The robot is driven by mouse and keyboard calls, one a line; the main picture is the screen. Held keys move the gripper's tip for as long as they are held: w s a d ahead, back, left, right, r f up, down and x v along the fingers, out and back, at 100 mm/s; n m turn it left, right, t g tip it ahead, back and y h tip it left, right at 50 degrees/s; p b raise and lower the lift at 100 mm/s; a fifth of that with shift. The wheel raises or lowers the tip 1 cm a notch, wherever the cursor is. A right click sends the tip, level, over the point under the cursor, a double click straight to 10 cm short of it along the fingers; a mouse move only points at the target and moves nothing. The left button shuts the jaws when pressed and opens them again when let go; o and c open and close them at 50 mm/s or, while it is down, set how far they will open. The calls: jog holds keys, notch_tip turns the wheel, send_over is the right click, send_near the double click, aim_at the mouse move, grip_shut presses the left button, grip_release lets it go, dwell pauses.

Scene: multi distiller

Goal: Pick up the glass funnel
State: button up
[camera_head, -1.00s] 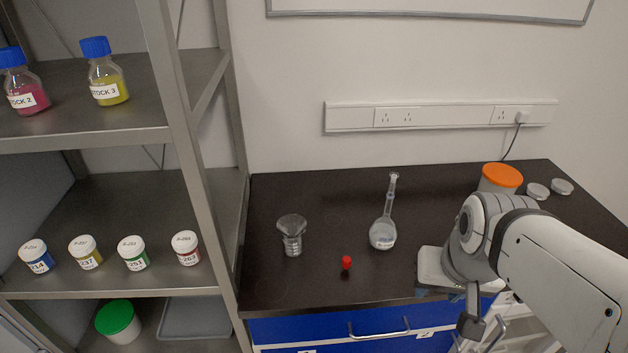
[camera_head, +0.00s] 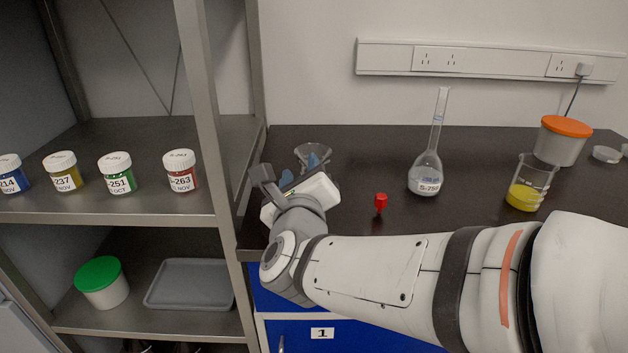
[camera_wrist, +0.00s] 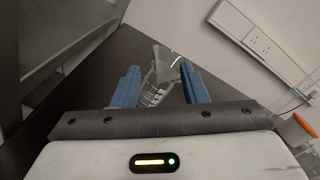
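The glass funnel (camera_head: 313,149) is clear and sits near the left end of the dark bench, partly hidden behind my gripper in the head view. In the wrist view the funnel (camera_wrist: 168,62) shows ahead, with graduated glassware (camera_wrist: 154,94) with white marks below it. My gripper (camera_wrist: 158,70) is open, its blue fingers apart on either side of the glass. In the head view my gripper (camera_head: 302,169) is right in front of the funnel. I cannot tell whether the fingers touch it.
A red-topped item (camera_head: 381,203), a volumetric flask (camera_head: 425,172) and a beaker of yellow liquid (camera_head: 527,190) stand to the right. An orange-lidded tub (camera_head: 562,142) is behind them. A metal shelf post (camera_head: 257,75) is close on the left, with labelled jars beyond.

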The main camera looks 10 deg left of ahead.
aim_at(301, 158)
jog(key=shift+a+f+m, duration=0.1)
jog(key=shift+f+m, duration=0.1)
jog(key=shift+m, duration=0.1)
jog(key=shift+w+a, duration=0.1)
jog(key=shift+w, duration=0.3)
jog(key=x, duration=0.6)
jog(key=shift+w+r+b, duration=0.15)
jog(key=shift+w+b, duration=0.2)
jog(key=shift+w, duration=0.05)
jog(key=shift+c, duration=0.6)
grip_shut()
